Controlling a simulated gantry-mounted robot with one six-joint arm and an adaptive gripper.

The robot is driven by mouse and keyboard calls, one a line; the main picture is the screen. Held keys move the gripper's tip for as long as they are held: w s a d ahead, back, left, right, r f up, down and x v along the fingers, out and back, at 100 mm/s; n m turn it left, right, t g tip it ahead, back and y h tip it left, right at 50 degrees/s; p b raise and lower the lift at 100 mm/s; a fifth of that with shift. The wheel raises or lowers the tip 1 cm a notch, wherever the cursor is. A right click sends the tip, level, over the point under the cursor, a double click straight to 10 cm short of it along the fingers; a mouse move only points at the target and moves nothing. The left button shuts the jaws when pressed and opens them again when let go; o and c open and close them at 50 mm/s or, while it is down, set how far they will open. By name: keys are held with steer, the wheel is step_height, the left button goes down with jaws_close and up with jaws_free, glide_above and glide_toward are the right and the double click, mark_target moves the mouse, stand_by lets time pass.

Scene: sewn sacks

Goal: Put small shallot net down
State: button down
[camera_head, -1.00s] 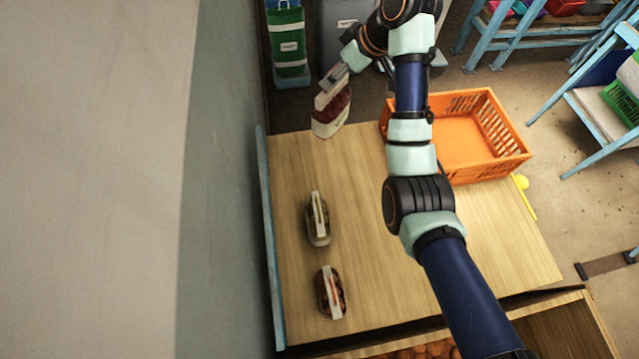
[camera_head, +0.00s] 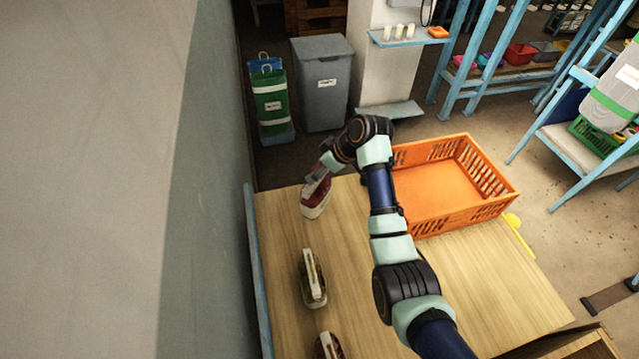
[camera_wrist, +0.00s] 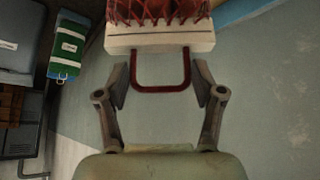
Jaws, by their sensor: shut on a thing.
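My gripper (camera_head: 321,176) is shut on the small shallot net (camera_head: 316,197), a dark red net sack with a white band. In the wrist view, the fingers (camera_wrist: 160,85) are on either side of the net's red loop handle, below a pale header strip (camera_wrist: 160,38); red mesh (camera_wrist: 155,10) shows at the top edge. The net hangs at the far left corner of the wooden table (camera_head: 279,225). I cannot tell whether its bottom touches the table top.
Two other packed nets lie along the table's left side, one nearer the middle (camera_head: 312,280) and one at the front (camera_head: 329,346). An orange crate (camera_head: 455,215) stands at the back right. A wall (camera_head: 205,200) borders the left. Table between nets and arm is clear.

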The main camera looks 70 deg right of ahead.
mark_target(319, 181)
steer(key=shift+f+b, duration=0.5)
steer(key=shift+f, duration=2.25)
steer(key=shift+c, duration=0.7)
jaws_free()
steer(key=shift+f, duration=0.2)
steer(key=shift+r, duration=0.25)
steer(key=p+v, duration=0.2)
steer(key=v, duration=1)
steer(key=shift+w, duration=0.1)
